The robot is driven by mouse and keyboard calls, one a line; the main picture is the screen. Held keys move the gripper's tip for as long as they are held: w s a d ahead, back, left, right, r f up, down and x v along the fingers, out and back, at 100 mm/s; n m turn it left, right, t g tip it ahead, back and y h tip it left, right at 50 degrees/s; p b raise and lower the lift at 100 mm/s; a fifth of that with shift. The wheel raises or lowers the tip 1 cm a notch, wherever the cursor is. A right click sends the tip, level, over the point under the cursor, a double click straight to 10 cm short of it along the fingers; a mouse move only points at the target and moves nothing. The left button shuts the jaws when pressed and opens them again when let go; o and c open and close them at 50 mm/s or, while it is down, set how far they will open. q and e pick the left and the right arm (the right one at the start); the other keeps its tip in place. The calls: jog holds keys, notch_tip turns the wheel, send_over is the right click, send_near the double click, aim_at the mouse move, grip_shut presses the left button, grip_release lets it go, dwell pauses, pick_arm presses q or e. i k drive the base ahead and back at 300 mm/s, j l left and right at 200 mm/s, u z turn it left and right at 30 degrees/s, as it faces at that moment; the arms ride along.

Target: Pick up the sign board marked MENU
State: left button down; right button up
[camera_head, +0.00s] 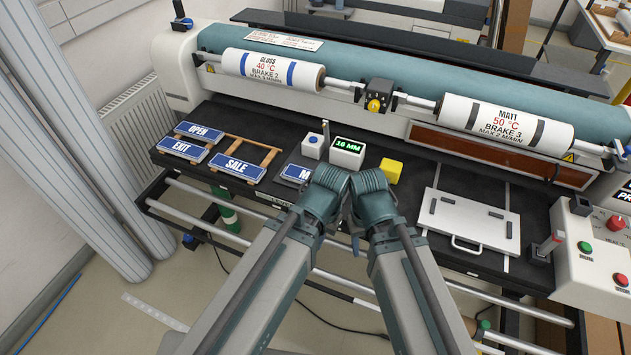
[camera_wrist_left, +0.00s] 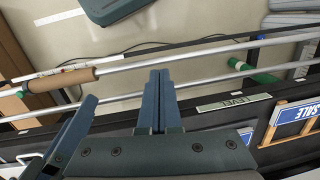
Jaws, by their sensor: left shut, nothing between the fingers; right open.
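The MENU board (camera_head: 296,173) is a blue sign with white letters on the black machine bed. Only its left end and the letter M show in the head view; my left wrist covers the rest. My left gripper shows in the left wrist view (camera_wrist_left: 160,100), its fingers shut with nothing between them. My right gripper (camera_head: 357,222) is open; its fingers are mostly hidden among the two arms in the head view. Both wrists are close together, right of the visible end of the board. I see no contact with it.
The OPEN (camera_head: 199,131), EXIT (camera_head: 184,149) and SALE (camera_head: 237,166) boards lie left on wooden rails. A 16 MM display (camera_head: 347,150) and yellow block (camera_head: 387,171) stand beyond my wrists. A white plate (camera_head: 468,221) lies right. Rollers span the back.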

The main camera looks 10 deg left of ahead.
aim_at(294, 172)
jog(key=j+z, duration=0.1)
jog(key=z, duration=0.4)
jog(key=j+z, duration=0.45)
jog(key=k+j+z, duration=0.1)
jog(key=j+z, duration=0.2)
jog(key=z, duration=0.15)
jog(key=k+j, duration=0.15)
jog(key=j, duration=0.2)
jog(key=k+j+z, duration=0.1)
jog(key=j, duration=0.25)
jog(key=k+j+z, duration=0.1)
jog(key=j, duration=0.2)
jog(key=k+j, duration=0.2)
jog(key=j, duration=0.15)
